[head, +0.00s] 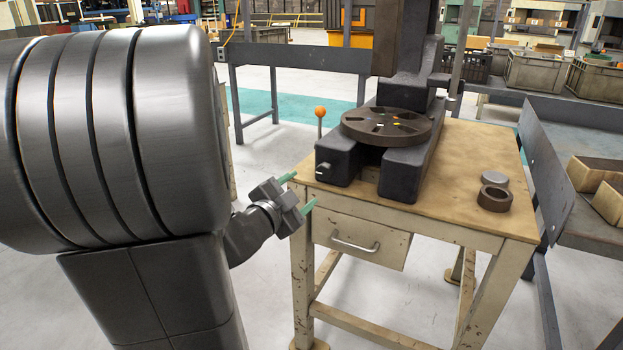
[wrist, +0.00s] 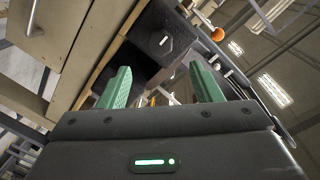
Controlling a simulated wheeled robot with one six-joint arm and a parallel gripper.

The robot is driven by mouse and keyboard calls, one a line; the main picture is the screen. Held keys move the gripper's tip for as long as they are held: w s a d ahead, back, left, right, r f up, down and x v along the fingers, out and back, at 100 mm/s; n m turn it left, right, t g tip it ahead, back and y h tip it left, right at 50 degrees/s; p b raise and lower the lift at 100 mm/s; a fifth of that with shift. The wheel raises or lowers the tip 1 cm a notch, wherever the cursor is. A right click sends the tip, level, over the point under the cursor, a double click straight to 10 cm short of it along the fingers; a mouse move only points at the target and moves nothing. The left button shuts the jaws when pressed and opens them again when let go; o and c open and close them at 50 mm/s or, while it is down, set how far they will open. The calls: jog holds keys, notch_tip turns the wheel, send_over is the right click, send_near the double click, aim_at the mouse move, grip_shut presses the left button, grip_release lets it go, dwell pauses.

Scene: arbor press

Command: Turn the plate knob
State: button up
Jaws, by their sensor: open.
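In the wrist view, the knob (wrist: 164,41) shows as a small light bar on a dark block, beyond and roughly between the fingertips. My gripper (head: 298,191) is open and empty, with green fingers apart, in front of the table's left corner. It is lower than the knob and to its left, not touching it. The green fingers also show in the wrist view (wrist: 160,69).
An orange ball on a thin rod (head: 320,112) stands beside the plate. The wooden table (head: 455,190) has a drawer (head: 360,243) with a metal handle close to my gripper. A dark ring (head: 495,198) and a grey disc (head: 495,179) lie at the table's right.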

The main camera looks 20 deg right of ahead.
aim_at(322, 173)
jog(key=v, duration=0.3)
jog(key=shift+s, duration=0.1)
dwell(0.3)
jog(key=b+x, duration=0.1)
jog(key=x, duration=1.2)
jog(key=shift+w+d+b, duration=0.25)
jog(key=shift+w+b, duration=0.1)
jog(key=shift+s+a, duration=0.1)
